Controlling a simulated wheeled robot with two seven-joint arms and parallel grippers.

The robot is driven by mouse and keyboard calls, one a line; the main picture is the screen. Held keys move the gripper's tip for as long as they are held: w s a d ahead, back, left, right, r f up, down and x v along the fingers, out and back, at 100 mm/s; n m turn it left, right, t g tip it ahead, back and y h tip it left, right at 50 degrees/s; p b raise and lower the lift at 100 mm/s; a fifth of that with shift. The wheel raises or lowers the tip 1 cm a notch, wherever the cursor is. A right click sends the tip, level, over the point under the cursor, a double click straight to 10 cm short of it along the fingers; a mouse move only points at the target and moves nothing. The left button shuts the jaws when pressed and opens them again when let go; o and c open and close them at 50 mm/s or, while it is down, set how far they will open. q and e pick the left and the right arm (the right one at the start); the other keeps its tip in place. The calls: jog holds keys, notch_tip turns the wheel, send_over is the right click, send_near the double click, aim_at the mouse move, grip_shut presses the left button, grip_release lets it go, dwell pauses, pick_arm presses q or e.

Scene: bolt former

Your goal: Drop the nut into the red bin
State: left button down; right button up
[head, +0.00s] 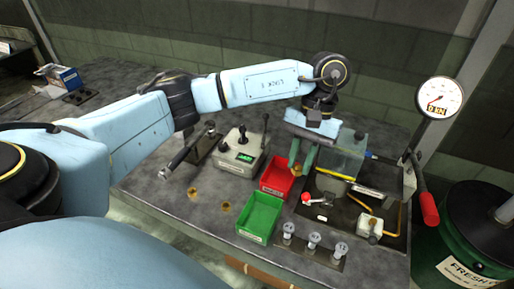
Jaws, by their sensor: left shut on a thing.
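The red bin (277,178) is on the workbench, right behind the green bin. My left arm reaches across from the left, and its gripper (299,168) points down by the back right edge of the red bin. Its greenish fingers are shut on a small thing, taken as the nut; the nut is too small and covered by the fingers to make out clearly. I cannot tell how high the fingertips are above the bin. My right gripper is not in view.
A green bin (260,216) stands in front of the red one. A grey control box (240,152) with levers is on the left. A dial gauge (440,97) and a red-handled lever (428,207) are further right.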

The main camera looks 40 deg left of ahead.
pick_arm(q)
jog(key=w+a+f+n+t+h+b, duration=0.1)
jog(key=a+f+n+t+b, duration=0.1)
jog(key=n, duration=0.6)
jog(key=w+a+f+n+t+h+b, duration=0.1)
jog(key=a+f+n+t+b, duration=0.2)
jog(key=n, duration=0.6)
jog(key=w+a+f+n+t+b, duration=0.2)
jog(key=a+f+n, duration=0.3)
jog(key=n, duration=0.4)
jog(key=shift+f+t+h+b, duration=0.25)
jog(key=shift+t+h+b, duration=0.05)
jog(key=shift+t+h, duration=0.1)
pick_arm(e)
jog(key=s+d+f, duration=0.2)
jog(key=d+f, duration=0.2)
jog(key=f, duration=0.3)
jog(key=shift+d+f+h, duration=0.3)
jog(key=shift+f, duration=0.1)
pick_arm(q)
jog(key=c, duration=1.5)
grip_release()
jog(key=o, duration=0.3)
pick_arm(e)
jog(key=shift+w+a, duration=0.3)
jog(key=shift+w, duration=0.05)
